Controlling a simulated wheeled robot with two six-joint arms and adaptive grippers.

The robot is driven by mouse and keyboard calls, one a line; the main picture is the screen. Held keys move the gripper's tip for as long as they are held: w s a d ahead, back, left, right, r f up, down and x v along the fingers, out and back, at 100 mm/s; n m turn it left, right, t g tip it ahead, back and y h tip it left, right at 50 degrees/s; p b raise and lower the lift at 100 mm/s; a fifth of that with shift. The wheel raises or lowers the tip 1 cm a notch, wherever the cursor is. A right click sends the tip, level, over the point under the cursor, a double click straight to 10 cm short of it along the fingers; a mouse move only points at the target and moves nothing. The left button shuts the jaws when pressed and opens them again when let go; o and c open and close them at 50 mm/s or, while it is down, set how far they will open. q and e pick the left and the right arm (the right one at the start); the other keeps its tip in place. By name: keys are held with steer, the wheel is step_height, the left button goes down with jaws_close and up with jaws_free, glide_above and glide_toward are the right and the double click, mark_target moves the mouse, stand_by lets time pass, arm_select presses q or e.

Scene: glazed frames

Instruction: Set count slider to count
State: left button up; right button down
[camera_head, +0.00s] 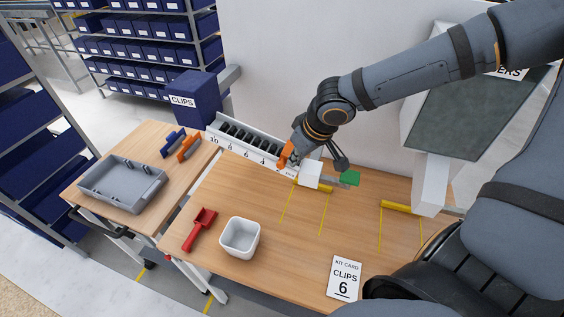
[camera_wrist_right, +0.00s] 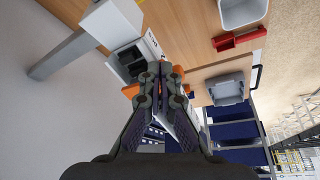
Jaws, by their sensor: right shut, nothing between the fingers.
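The count slider is a long white rail (camera_head: 229,143) at the back of the table, with a row of dark slots and the numbers 10, 8, 6 and 4 readable. An orange piece (camera_head: 284,159) is near its right end, to the right of the 4; lower numbers are not readable. My right gripper (camera_wrist_right: 165,68) is shut and empty, its fingertips at the rail, with orange showing on both sides of the fingers in the wrist view. Contact cannot be told. The kit card (camera_head: 344,278) reads CLIPS 6. My left gripper is not in view.
A white bin (camera_head: 239,237) and red scoop (camera_head: 201,228) stand on the front left of the table. A grey tray (camera_head: 121,184) is on the side table. A blue CLIPS box (camera_head: 196,98) is behind the rail; a green-ended piece (camera_head: 349,178) lies right.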

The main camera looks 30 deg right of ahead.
arm_select(q)
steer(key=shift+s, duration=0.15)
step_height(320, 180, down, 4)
steer(key=b, duration=0.3)
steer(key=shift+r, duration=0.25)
arm_select(e)
step_height(320, 180, down, 4)
steer(key=shift+f, duration=0.1)
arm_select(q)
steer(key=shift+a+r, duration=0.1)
